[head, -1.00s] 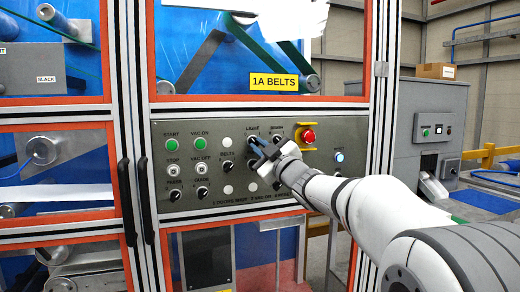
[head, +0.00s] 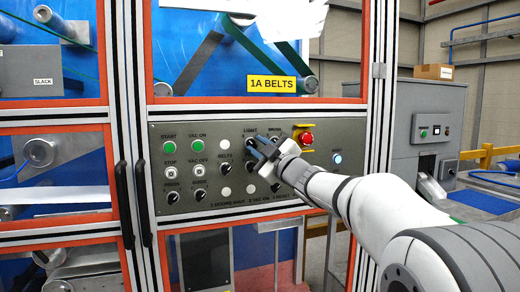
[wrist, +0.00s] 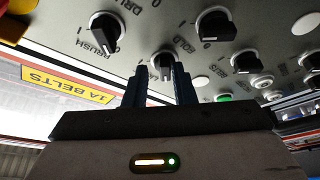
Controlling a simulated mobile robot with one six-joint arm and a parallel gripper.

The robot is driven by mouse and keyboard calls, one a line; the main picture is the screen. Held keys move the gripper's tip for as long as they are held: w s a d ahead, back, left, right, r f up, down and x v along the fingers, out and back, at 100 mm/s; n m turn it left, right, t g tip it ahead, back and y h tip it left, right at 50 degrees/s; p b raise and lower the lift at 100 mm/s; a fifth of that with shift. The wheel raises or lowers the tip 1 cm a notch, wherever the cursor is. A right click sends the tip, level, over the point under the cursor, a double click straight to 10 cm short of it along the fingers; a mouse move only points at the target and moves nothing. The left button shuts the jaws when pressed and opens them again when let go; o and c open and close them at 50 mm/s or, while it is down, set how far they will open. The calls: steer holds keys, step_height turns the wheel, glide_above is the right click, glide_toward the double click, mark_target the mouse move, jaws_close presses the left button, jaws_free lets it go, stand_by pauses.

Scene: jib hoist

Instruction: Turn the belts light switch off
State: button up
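The light switch is a black rotary knob (head: 249,141) under the LIGHT label on the grey control panel (head: 215,207). In the wrist view a knob that appears to be this one (wrist: 163,64) lies just beyond and between my fingertips. My gripper (head: 257,151) is at the panel, just below and right of the LIGHT label, and partly covers the knobs there. It also shows in the wrist view (wrist: 158,75), with its two dark blue fingers apart. Whether a finger touches the knob I cannot tell. The knob's exact pointing is unclear.
The brush knob (wrist: 104,32) and a red emergency button (head: 307,138) are close on the right in the head view. The belts knob (head: 224,168) is lower left. A yellow 1A BELTS sign (head: 274,84) is above. Door handles (head: 143,203) stand out at left.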

steer(key=shift+o, duration=1.1)
steer(key=shift+w+a, duration=0.1)
steer(key=shift+a, duration=0.25)
steer(key=shift+d+f, duration=0.1)
steer(key=shift+d, duration=0.05)
steer(key=shift+f, duration=0.1)
steer(key=v, duration=0.7)
steer(key=shift+s+d+b, duration=0.2)
steer(key=shift+s+b, duration=0.15)
steer(key=shift+b, duration=0.05)
